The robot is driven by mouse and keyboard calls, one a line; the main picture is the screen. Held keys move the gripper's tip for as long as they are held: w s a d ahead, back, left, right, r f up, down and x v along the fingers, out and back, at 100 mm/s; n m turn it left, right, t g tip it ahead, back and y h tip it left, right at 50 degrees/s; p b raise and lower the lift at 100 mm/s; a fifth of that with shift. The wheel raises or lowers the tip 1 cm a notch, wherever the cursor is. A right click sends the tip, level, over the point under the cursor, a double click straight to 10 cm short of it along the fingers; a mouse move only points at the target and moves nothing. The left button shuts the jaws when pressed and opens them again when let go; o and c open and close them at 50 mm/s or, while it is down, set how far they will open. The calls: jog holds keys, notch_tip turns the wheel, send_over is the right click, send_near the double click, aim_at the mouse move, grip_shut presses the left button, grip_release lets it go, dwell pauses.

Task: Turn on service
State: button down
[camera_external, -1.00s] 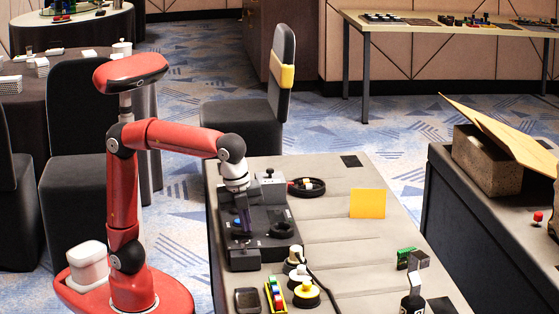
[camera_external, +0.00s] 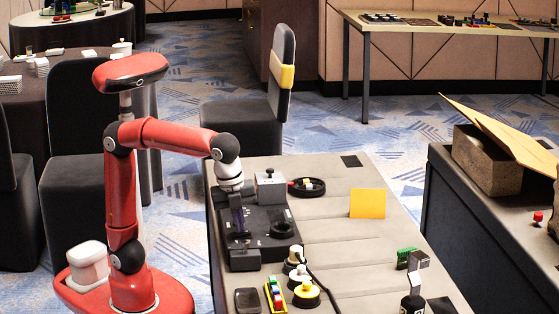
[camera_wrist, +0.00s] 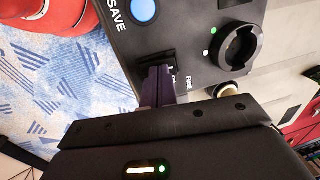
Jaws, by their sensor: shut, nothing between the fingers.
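A dark control panel (camera_external: 265,222) lies on the near table, and it fills the upper part of the wrist view (camera_wrist: 195,72). It carries a blue button (camera_wrist: 143,10) labelled "SAVE" and a round black knob (camera_wrist: 238,47) with a white and a green dot beside it. No label "service" is readable. My gripper (camera_external: 238,232) points down over the left part of the panel. In the wrist view its purplish fingers (camera_wrist: 158,82) are together, beside a small black part that they partly hide. I cannot tell whether they touch it.
A grey box with a black knob (camera_external: 270,185) and a black ring-shaped tray (camera_external: 306,187) stand behind the panel. A yellow card (camera_external: 367,203) stands to the right. The table's middle is mostly clear.

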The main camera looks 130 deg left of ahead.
notch_tip(320, 180, up, 14)
jog(key=s+d+p, duration=0.1)
jog(key=p, duration=0.1)
jog(key=shift+s+d, duration=0.3)
jog(key=shift+f, duration=0.15)
jog(key=shift+w+a+b, duration=0.4)
jog(key=shift+a+b, duration=0.1)
jog(key=shift+b, duration=0.4)
jog(key=b, duration=0.4)
send_near(235, 234)
jog(key=w+a+f, duration=0.1)
jog(key=f, duration=0.1)
jog(key=a+f, duration=0.1)
jog(key=f, duration=0.1)
jog(key=w+f, duration=0.1)
jog(key=f, duration=0.1)
jog(key=shift+w+a, duration=0.3)
jog(key=shift+a, duration=0.1)
jog(key=shift+f, duration=0.15)
